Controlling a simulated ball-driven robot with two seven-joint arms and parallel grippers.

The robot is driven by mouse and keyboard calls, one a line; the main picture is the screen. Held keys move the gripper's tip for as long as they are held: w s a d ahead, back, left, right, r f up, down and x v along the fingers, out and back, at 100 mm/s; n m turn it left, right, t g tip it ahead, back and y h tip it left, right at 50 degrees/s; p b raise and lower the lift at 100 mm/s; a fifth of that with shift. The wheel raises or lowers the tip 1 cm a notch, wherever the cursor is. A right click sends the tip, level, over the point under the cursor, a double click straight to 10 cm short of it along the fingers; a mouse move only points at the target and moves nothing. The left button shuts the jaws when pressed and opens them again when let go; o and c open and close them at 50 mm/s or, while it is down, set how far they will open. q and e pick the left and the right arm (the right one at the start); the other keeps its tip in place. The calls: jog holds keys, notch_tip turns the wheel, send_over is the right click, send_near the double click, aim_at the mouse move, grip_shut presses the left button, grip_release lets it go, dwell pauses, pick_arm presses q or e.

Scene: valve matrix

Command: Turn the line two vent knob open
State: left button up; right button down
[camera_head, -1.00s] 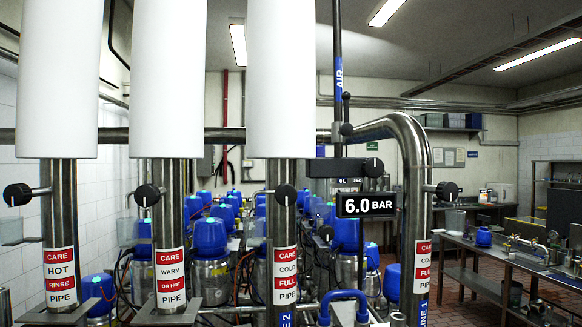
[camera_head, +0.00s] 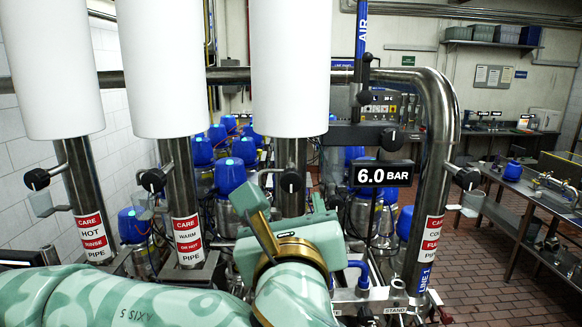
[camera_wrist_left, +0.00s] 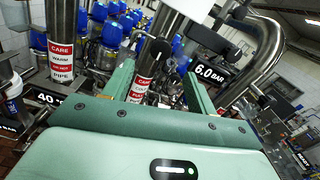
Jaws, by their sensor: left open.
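A black round knob (camera_head: 291,181) sits on the front of the third steel pipe from the left, below a white sleeve; it seems to be the line two vent knob. In the left wrist view the black knob (camera_wrist_left: 160,47) shows just beyond the fingers. My left gripper (camera_head: 288,208) is open and empty, in front of that pipe and just below the knob in the picture. In the left wrist view its two green fingers (camera_wrist_left: 158,70) stand apart, with the red and white pipe label between them. The gripper hides the pipe's lower part. My right gripper is out of view.
Similar black knobs sit on the hot rinse pipe (camera_head: 77,165), the warm pipe (camera_head: 180,165) and the line 1 pipe (camera_head: 430,200). A 6.0 BAR display (camera_head: 383,174) hangs right of the gripper. Blue-topped valves crowd behind. Tiled floor is free at right.

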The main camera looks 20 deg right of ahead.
aim_at(291, 181)
pick_arm(q)
jog(key=p+x, duration=0.4)
jog(key=x, duration=0.7)
jog(key=shift+w+d+r, duration=0.1)
jog(key=shift+w+d, duration=0.1)
jog(key=shift+w, duration=0.15)
jog(key=shift+w+d+p, duration=0.2)
jog(key=shift+w+p, duration=0.2)
jog(key=shift+w, duration=0.25)
jog(key=c, duration=1)
